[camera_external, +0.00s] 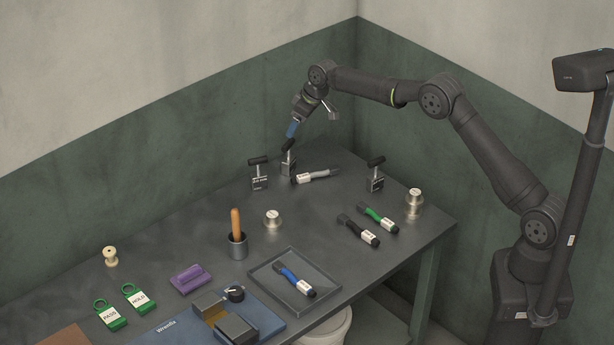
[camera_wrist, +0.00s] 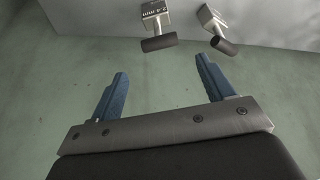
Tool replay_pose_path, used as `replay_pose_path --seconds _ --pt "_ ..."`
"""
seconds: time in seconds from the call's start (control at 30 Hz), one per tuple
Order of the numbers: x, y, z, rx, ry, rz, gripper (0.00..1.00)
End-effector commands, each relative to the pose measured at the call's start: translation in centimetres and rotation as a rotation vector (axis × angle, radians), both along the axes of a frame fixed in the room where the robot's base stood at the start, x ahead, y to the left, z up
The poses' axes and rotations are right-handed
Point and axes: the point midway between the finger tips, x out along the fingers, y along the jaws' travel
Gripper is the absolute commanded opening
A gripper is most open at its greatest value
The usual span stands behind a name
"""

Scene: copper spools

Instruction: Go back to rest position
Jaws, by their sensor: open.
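My gripper (camera_external: 291,131) hangs at the back of the table in the external view, just above a small black-handled stand. In the wrist view my gripper (camera_wrist: 158,88) shows two blue fingers spread wide with nothing between them. Two black-handled stands appear beyond the fingertips there: one labelled block (camera_wrist: 155,22) and another to its right (camera_wrist: 212,22). In the external view these stands look like the one under my gripper (camera_external: 288,162) and the one to its left (camera_external: 259,176). Whether a fingertip touches the nearer handle cannot be told.
The dark table (camera_external: 330,222) holds a grey-white marker-like tool (camera_external: 316,175), a third stand (camera_external: 375,180), metal spools (camera_external: 272,219), black and green tools (camera_external: 377,217), a cup with a wooden handle (camera_external: 237,245) and a tray (camera_external: 262,277) with a blue tool. Green walls stand close behind.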

Motion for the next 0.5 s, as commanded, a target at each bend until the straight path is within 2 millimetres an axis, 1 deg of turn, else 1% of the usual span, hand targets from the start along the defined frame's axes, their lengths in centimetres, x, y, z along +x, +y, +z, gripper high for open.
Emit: replay_pose_path --seconds 0.5 --pt "1.1 2.8 -7.5 -0.002 0.002 0.000 0.74"
